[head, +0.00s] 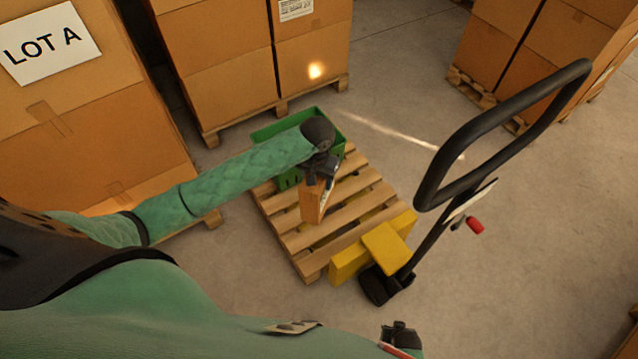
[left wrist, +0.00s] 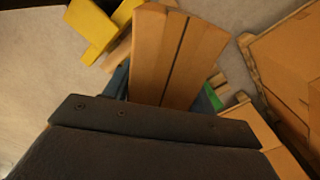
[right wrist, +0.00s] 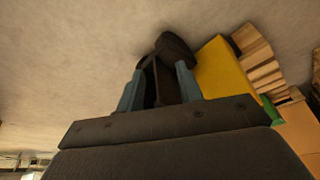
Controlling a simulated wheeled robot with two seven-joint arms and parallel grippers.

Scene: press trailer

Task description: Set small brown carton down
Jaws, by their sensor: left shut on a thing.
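A small brown carton (head: 312,204) hangs below my left gripper (head: 320,177) in the head view, over the wooden pallet (head: 296,240). My left gripper is shut on it. The carton (left wrist: 178,58) fills the upper middle of the left wrist view, with a dark stripe along it. Whether its lower end touches the slats I cannot tell. My right gripper (head: 400,338) is low at the bottom of the head view. In the right wrist view its fingers (right wrist: 158,88) are apart, with no held thing visible between them.
A green crate (head: 282,124) stands on the pallet's far side, partly hidden by my left arm. A yellow pallet jack (head: 386,248) with a tall black handle (head: 440,170) is at the near right. Stacked boxes (head: 215,60) stand behind. Slats right of the carton are bare.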

